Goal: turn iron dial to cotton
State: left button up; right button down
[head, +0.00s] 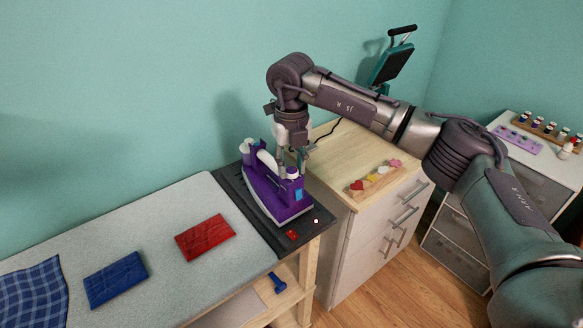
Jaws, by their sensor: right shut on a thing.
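The purple and white iron (270,196) stands on the dark rest pad (240,205) at the right end of the ironing table. Its dial (292,173) is a small light knob on top of the iron's near right end. My right gripper (293,165) reaches straight down from above and is shut on the dial. The fingers partly cover the dial, and its markings are too small to read. My left gripper is not in view.
Red (205,237) and blue (116,279) folded cloths and a blue checked cloth (35,295) lie on the grey ironing table (165,225). A wooden-topped drawer cabinet (345,140) holding a tray (375,179) stands close on the right. Thread spools (550,128) stand farther right.

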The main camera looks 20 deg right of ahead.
jog(key=m+b, duration=0.1)
jog(key=m, duration=0.3)
jog(key=shift+m, duration=0.3)
jog(key=m+b, duration=0.1)
jog(key=m, duration=0.4)
jog(key=m+b, duration=0.1)
jog(key=m, duration=1)
jog(key=shift+b, duration=0.35)
jog(key=c, duration=0.8)
grip_release()
jog(key=shift+o, duration=0.2)
